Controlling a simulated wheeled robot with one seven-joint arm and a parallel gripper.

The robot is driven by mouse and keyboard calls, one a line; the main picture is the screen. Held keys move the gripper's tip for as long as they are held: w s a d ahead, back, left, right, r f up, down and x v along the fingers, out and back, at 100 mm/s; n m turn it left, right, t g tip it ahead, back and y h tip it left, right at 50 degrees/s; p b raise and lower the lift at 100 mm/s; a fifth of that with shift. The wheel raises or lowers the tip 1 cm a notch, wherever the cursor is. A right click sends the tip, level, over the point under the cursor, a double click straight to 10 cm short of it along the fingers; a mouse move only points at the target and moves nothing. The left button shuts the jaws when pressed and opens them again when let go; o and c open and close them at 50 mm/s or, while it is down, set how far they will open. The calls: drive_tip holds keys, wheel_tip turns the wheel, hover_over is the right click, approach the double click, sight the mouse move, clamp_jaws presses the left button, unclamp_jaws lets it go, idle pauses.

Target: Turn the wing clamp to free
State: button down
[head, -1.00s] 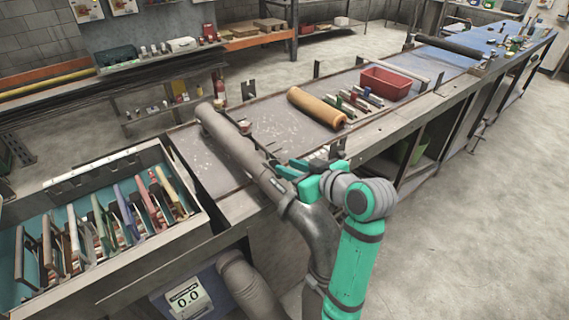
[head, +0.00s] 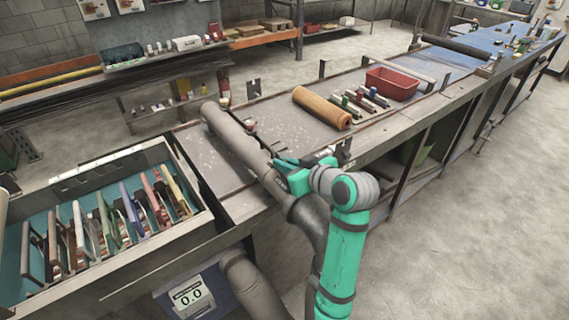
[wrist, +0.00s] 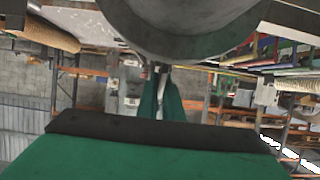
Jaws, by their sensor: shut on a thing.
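A long grey tube (head: 238,140) lies over the near end of the bench and bends down at its front into a dark grey elbow (head: 308,215). My green gripper (head: 277,168) is at the tube's right side, near the joint with the elbow. In the wrist view the dark round underside of the tube (wrist: 190,25) fills the top. Below it, my green fingertips (wrist: 162,90) are closed on a thin pale piece, which looks like the wing clamp (wrist: 163,70). The fingers hide most of the clamp, so its angle cannot be told.
A crate of coloured frames (head: 168,235) stands at left. On the bench lie an orange-brown roll (head: 322,107), several small coloured items and a red bin (head: 392,84). Open floor lies to the right.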

drive_tip(key=shift+d+m+t, duration=0.1)
drive_tip(key=shift+m+t, duration=0.2)
drive_tip(key=m+h, duration=0.1)
drive_tip(key=h, duration=0.1)
drive_tip(key=m+t+h, duration=0.1)
drive_tip(key=m+h, duration=0.1)
drive_tip(key=shift+s+a+t, duration=0.15)
drive_tip(key=shift+a+t, duration=0.05)
drive_tip(key=shift+t, duration=0.1)
drive_tip(key=m+h, duration=0.6)
drive_tip(key=h, duration=0.1)
drive_tip(key=shift+r+m+h, duration=0.1)
drive_tip(key=shift+m+h, duration=0.2)
drive_tip(key=shift+m, duration=0.1)
drive_tip(key=m+g+h, duration=0.1)
drive_tip(key=m+h, duration=0.2)
drive_tip(key=shift+g+h, duration=0.3)
drive_tip(key=shift+d+m+g+h, duration=0.1)
drive_tip(key=shift+m+g+h, duration=1.55)
drive_tip(key=shift+m, duration=0.55)
drive_tip(key=shift+h, duration=0.25)
drive_tip(key=c, duration=2)
unclamp_jaws()
drive_tip(key=shift+o, duration=0.4)
